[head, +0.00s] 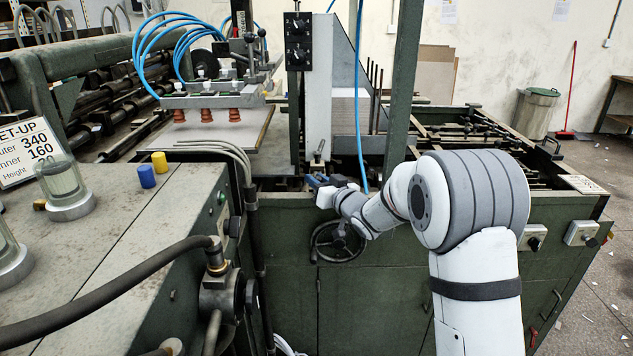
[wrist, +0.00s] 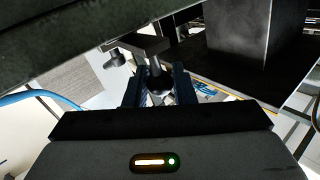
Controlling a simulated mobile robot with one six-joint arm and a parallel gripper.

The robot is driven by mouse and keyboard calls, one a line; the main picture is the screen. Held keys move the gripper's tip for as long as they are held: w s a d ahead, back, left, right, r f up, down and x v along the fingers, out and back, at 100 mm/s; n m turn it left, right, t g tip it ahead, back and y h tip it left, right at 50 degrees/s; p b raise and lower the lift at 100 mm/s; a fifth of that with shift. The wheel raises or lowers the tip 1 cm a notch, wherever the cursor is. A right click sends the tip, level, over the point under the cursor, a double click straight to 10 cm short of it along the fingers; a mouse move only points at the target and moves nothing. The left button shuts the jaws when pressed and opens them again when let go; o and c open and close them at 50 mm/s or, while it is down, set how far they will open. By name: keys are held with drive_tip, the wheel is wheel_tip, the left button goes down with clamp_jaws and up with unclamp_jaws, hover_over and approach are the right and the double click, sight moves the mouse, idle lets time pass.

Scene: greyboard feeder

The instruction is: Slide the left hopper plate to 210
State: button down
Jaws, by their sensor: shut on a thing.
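An upright pale plate (head: 318,115), which looks like the left hopper plate, stands at the feeder behind the green front panel. A small metal clamp with a handle (head: 318,157) sits at its foot. My gripper (head: 316,180) is at this foot, just above the handwheel. In the wrist view, my gripper (wrist: 159,88) has its two dark fingers closed around a post with a dark round knob (wrist: 157,76). A small side screw (wrist: 115,58) shows beside the post. No scale or number for the plate's position is legible.
A handwheel (head: 338,242) is below my gripper. Blue hoses (head: 362,120) and a green upright post (head: 403,80) stand close by. A suction head with red cups (head: 207,105) hangs left of the plate.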

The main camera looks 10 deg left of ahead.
drive_tip(key=c, duration=1.6)
unclamp_jaws()
drive_tip(key=shift+s+f, duration=0.1)
drive_tip(key=shift+s, duration=0.05)
drive_tip(key=shift+o, duration=0.8)
drive_tip(key=shift+s, duration=0.15)
drive_tip(key=shift+o, duration=0.8)
drive_tip(key=shift+d, duration=0.1)
drive_tip(key=b+v, duration=0.1)
drive_tip(key=v, duration=0.6)
drive_tip(key=shift+s+d, duration=0.2)
drive_tip(key=shift+s, duration=0.05)
